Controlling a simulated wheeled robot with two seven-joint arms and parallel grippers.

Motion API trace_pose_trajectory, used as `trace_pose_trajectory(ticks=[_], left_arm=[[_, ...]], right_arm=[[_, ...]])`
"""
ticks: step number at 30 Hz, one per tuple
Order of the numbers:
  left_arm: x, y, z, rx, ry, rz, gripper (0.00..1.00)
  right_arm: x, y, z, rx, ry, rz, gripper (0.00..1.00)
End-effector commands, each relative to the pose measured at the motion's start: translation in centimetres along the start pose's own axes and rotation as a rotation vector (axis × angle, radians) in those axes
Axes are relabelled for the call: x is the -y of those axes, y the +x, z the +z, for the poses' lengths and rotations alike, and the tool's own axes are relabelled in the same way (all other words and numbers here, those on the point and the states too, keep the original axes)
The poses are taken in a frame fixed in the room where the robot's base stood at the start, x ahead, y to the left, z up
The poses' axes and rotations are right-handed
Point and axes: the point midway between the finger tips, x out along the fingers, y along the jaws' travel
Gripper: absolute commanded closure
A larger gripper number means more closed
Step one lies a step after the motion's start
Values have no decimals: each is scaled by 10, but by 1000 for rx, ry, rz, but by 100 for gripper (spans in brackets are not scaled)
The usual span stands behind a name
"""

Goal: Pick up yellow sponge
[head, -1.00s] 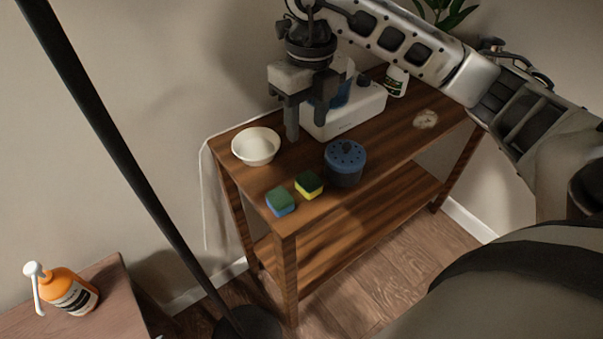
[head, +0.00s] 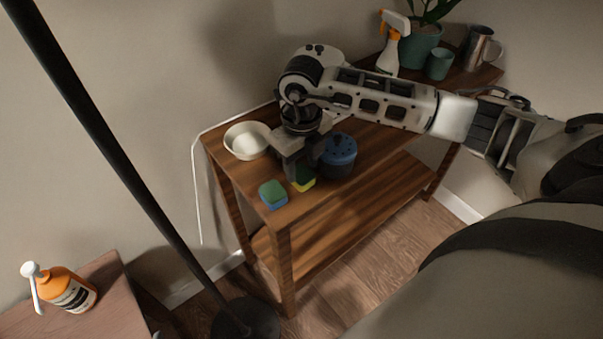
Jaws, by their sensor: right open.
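The yellow sponge (head: 304,184), with a dark green top, lies on the wooden shelf table near its front edge. My right gripper (head: 303,168) points down right at it, with open jaws. Its fingers hide part of the sponge, and I cannot tell whether they touch it. A blue sponge (head: 273,195) with a green top lies just left of the yellow one, at the table's front corner. My left gripper is not in view.
A blue-lidded round pot (head: 339,152) stands close right of the gripper. A cream bowl (head: 247,141) is behind left. A spray bottle (head: 391,50), plant pot (head: 419,43), green cup (head: 439,63) and metal mug (head: 480,48) stand at the far end. A black pole (head: 130,170) rises at left.

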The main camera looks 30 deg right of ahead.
Motion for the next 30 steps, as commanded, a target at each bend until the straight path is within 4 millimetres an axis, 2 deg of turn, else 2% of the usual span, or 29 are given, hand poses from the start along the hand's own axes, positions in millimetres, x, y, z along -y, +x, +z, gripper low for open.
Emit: trace_pose_trajectory(ticks=[4,11,15,30], left_arm=[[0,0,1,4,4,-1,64],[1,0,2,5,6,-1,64],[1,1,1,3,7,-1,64],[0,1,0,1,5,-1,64]], right_arm=[[-1,15,0,-1,0,1,56],[0,17,0,2,-1,1,56],[0,17,0,1,-1,1,84],[0,15,0,2,0,1,87]])
